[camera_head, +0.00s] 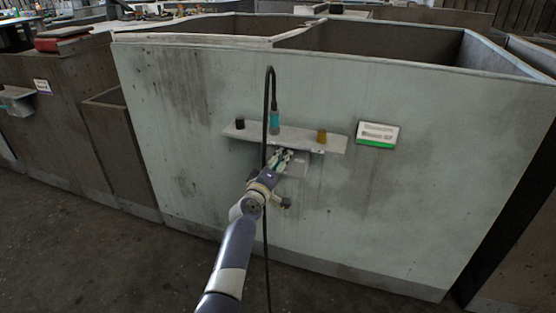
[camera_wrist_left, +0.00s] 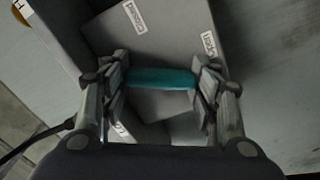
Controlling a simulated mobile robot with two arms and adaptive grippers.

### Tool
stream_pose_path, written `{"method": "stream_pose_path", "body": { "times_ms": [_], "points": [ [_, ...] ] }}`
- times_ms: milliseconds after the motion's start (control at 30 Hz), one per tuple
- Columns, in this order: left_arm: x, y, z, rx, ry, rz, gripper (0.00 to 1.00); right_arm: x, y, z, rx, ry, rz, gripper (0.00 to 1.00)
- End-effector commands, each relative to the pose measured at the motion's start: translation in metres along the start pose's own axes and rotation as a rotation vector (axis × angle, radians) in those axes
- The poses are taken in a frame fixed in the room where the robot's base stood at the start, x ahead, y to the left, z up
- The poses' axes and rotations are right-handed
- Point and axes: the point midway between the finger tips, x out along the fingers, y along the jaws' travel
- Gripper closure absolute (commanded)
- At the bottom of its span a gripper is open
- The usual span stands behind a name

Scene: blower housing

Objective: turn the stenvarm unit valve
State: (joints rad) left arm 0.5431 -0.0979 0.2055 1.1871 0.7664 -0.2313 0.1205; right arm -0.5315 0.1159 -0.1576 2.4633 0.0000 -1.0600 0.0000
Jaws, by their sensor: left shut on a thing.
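The valve unit is a grey box (camera_head: 297,168) under a shelf on the pale housing wall. In the left wrist view, a teal bar-shaped handle (camera_wrist_left: 160,78) lies across the face of the grey box (camera_wrist_left: 165,38), beside printed labels. My left gripper (camera_wrist_left: 161,80) is shut on this handle, with a finger pad at each end of it. In the head view, my left gripper (camera_head: 284,158) is at the box, just below the shelf, and hides most of the handle. My right gripper is not in view.
The shelf (camera_head: 318,141) carries a dark knob (camera_head: 239,123), a teal connector (camera_head: 274,122) and an amber knob (camera_head: 321,136). A label plate (camera_head: 377,134) is on the housing wall (camera_head: 390,210).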

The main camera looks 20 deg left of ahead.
Motion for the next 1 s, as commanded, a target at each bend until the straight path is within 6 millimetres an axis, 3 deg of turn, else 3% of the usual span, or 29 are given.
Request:
{"method": "stream_pose_path", "body": {
  "times_ms": [400,1000],
  "points": [
    [0.0,-0.001,-0.001,-0.272,0.003,0.0,0.68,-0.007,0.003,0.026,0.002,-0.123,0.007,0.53],
    [0.0,-0.002,-0.001,-0.351,0.003,0.001,0.68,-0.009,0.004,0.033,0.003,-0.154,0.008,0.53]
  ]
}}
